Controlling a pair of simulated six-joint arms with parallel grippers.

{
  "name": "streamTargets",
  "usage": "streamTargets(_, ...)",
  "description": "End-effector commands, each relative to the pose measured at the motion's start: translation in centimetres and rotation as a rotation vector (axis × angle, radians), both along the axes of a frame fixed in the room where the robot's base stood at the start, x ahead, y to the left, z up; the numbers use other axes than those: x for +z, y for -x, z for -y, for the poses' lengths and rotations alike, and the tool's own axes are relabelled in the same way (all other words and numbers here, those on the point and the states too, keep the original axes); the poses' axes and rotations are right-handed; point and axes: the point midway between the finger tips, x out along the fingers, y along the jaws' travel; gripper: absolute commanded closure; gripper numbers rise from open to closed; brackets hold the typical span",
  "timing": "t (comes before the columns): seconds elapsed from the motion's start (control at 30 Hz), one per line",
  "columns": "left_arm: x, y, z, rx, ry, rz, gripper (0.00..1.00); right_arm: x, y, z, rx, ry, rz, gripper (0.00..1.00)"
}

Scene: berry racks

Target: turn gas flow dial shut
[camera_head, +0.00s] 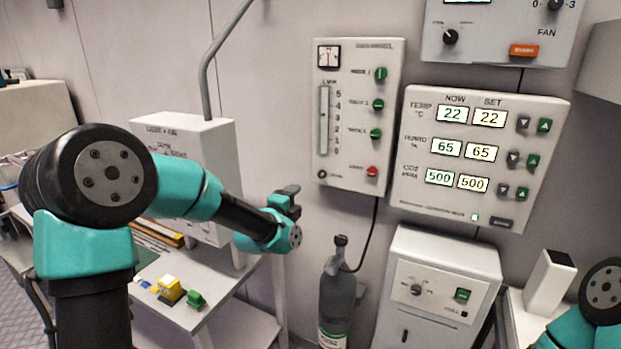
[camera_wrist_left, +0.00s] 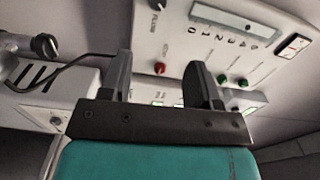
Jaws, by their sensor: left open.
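The gas panel (camera_head: 352,130) is on the wall with a gauge, a vertical flow scale, green knobs and a red knob. A small dark dial (camera_head: 322,174) sits at its lower left corner. This dial also shows at the top edge of the left wrist view (camera_wrist_left: 156,5), beside a label that appears to read FLOW. My left gripper (camera_head: 290,194) is below and left of the panel, apart from the dial. In the left wrist view its fingers (camera_wrist_left: 160,78) are spread and empty, pointing toward the panel. My right gripper is not in view.
A grey gas cylinder (camera_head: 335,290) with a hose stands below the panel. A white box unit (camera_head: 440,290) is right of it. A climate display panel (camera_head: 478,155) hangs to the right. A bench (camera_head: 200,290) with small yellow and green items is at lower left.

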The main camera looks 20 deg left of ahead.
Motion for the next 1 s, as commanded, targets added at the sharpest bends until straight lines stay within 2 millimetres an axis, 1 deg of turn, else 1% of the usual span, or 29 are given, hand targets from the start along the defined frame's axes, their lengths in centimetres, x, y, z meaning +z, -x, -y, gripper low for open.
streamTargets(0.27,-0.1,-0.2,0.0,0.0,0.003,-0.003,0.44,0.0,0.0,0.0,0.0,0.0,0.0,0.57)
streamTargets(0.37,-0.2,-0.7,0.1,0.0,0.002,-0.004,0.44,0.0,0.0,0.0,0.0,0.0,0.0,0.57)
streamTargets(0.47,-0.2,-1.6,0.3,0.0,0.003,-0.003,0.44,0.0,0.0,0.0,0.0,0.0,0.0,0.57)
streamTargets(0.57,-0.2,-3.0,0.5,0.0,0.002,-0.004,0.44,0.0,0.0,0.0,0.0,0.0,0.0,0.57)
streamTargets(1.0,-0.2,-10.0,1.5,0.0,0.003,-0.005,0.44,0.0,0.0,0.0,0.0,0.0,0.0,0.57)
